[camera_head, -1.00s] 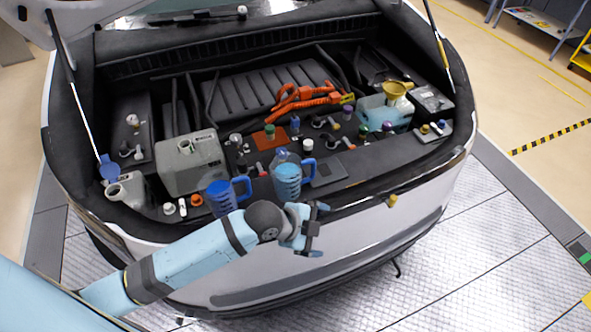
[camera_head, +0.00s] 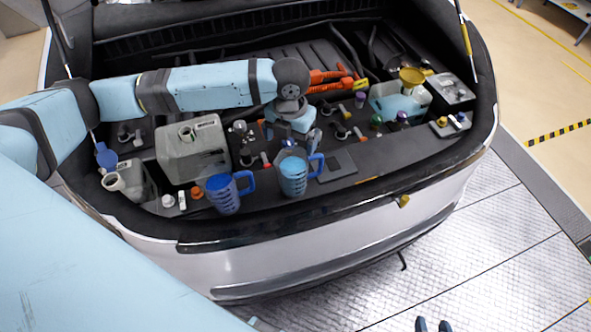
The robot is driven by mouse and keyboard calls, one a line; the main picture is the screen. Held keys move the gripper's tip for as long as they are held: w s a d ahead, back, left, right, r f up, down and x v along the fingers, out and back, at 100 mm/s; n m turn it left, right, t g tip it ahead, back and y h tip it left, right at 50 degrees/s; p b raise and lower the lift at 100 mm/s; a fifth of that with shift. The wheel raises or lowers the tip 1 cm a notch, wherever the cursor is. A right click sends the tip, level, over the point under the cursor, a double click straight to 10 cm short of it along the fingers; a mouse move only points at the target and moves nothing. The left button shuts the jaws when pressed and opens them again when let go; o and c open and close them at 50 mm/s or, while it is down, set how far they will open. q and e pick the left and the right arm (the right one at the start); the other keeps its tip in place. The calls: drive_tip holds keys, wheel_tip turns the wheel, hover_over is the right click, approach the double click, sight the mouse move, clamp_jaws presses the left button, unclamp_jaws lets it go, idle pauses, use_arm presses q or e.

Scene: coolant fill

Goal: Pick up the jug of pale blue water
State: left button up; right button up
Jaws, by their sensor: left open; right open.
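The jug of pale blue water (camera_head: 293,182) stands upright near the front edge of the engine bay, its blue handle to the right. A second jug with darker blue liquid (camera_head: 222,197) stands to its left. My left gripper (camera_head: 291,141) is open and points down, just above and behind the pale blue jug in the picture. I cannot tell whether its fingers touch the rim.
A grey tank (camera_head: 192,152) and a white-necked reservoir (camera_head: 122,181) stand left of the jugs. A reservoir with a yellow funnel (camera_head: 411,78) is at the right. Small caps and orange cables (camera_head: 330,80) lie behind. The front bumper edge runs below the jugs.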

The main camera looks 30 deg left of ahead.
sight(294, 157)
use_arm(q)
wheel_tip(294, 157, down, 5)
drive_tip(key=shift+r, duration=0.15)
drive_tip(key=shift+w+d+f+p, duration=0.15)
drive_tip(key=shift+f+p, duration=0.25)
drive_tip(key=shift+f, duration=0.95)
drive_tip(key=shift+w+d+f+p, duration=0.15)
drive_tip(key=shift+f+p, duration=0.25)
drive_tip(key=shift+f, duration=0.95)
drive_tip(key=shift+a, duration=0.1)
drive_tip(key=c, duration=1.1)
drive_tip(key=shift+r, duration=0.1)
wheel_tip(294, 157, up, 20)
drive_tip(key=shift+b, duration=0.95)
